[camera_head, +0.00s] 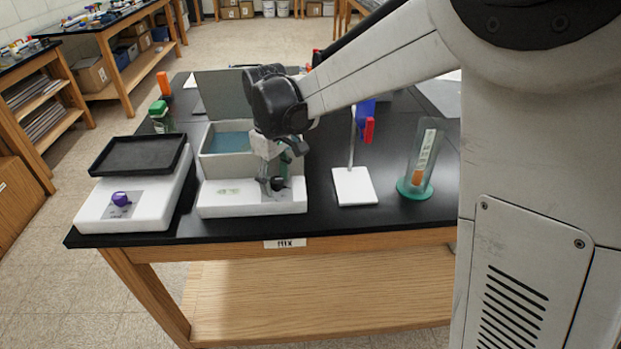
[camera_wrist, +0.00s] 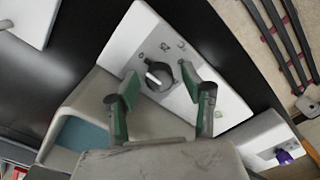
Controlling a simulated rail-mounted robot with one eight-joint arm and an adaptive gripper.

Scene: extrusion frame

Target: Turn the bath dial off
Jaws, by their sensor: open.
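The bath is a pale box with a blue-watered basin and a white front base (camera_head: 240,205); its white front panel also shows in the wrist view (camera_wrist: 222,110). In the head view the dial (camera_head: 279,183) is partly hidden by my gripper. My gripper (camera_head: 270,184) points down over the panel. In the wrist view its green-padded fingers (camera_wrist: 158,76) are spread apart, one on each side of the dial. I cannot tell whether they touch it.
Left of the bath stands a white balance (camera_head: 100,212) with a black tray (camera_head: 138,155) and a purple knob (camera_head: 120,198). A stand with a white base (camera_head: 355,186) and a clear cylinder with a green base (camera_head: 414,190) stand to the right. The black tabletop's front edge is close.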

